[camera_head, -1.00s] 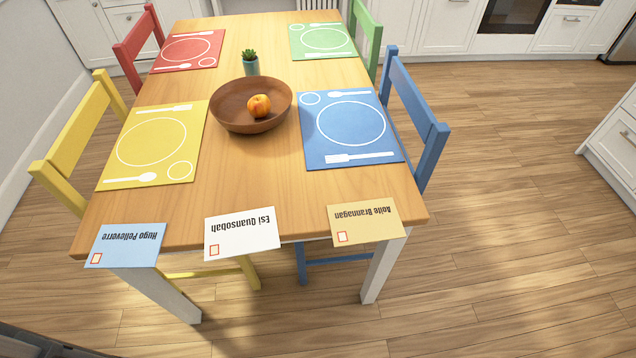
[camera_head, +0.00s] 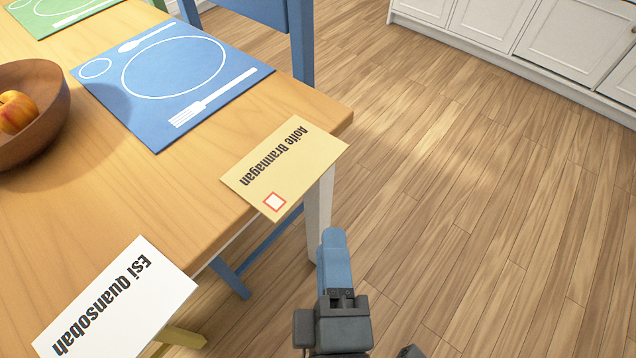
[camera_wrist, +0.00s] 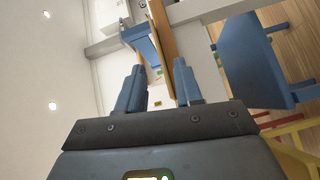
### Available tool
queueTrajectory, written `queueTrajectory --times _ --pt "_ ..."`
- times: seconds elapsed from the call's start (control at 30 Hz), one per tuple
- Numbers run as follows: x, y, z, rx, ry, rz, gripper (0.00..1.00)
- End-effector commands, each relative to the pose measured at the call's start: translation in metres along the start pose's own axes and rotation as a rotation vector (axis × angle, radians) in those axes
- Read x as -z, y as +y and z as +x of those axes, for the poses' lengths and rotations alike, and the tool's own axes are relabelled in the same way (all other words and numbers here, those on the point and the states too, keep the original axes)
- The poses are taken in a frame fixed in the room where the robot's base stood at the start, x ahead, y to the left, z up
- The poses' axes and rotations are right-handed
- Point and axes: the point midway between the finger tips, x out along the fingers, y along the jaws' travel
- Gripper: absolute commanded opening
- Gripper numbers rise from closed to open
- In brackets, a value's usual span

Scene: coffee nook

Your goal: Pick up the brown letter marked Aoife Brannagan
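The brown letter marked Aoife Brannagan (camera_head: 300,172) lies flat at the near right corner of the wooden table in the head view, part of it overhanging the edge. It has a red-framed square near one corner. My gripper (camera_head: 336,240) shows at the bottom of the head view, below and right of the letter and apart from it; only one blue finger shows clearly. In the wrist view my gripper (camera_wrist: 158,78) has its two blue fingers spread with a gap between them and nothing clearly held. I cannot make out the brown letter for sure there.
The white letter marked Esi Quansobah (camera_head: 115,305) overhangs the table edge at lower left. A blue placemat (camera_head: 165,115) and a wooden bowl (camera_head: 45,130) with a fruit lie behind. A blue chair (camera_head: 270,25) stands at the table's side. The floor at right is clear.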

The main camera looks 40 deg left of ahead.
Motion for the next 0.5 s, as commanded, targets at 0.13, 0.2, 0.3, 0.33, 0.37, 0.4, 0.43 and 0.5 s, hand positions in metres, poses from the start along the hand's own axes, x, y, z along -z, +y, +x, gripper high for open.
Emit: queueTrajectory --times 0.13,0.2,0.3,0.33,0.37,0.4,0.43,0.5 --pt "0.029 -0.009 0.021 -0.037 0.035 -0.110 0.35" --pt "0.034 -0.007 0.025 -0.046 0.040 -0.135 0.35" --pt "0.038 -0.005 0.033 -0.051 0.042 -0.148 0.35" --pt "0.038 -0.004 0.036 -0.051 0.041 -0.149 0.35" --pt "0.038 -0.004 0.039 -0.051 0.041 -0.149 0.35" --pt "0.038 -0.004 0.043 -0.050 0.041 -0.148 0.35" --pt "0.038 -0.003 0.046 -0.051 0.041 -0.147 0.35" --pt "0.038 -0.003 0.052 -0.050 0.041 -0.147 0.35"
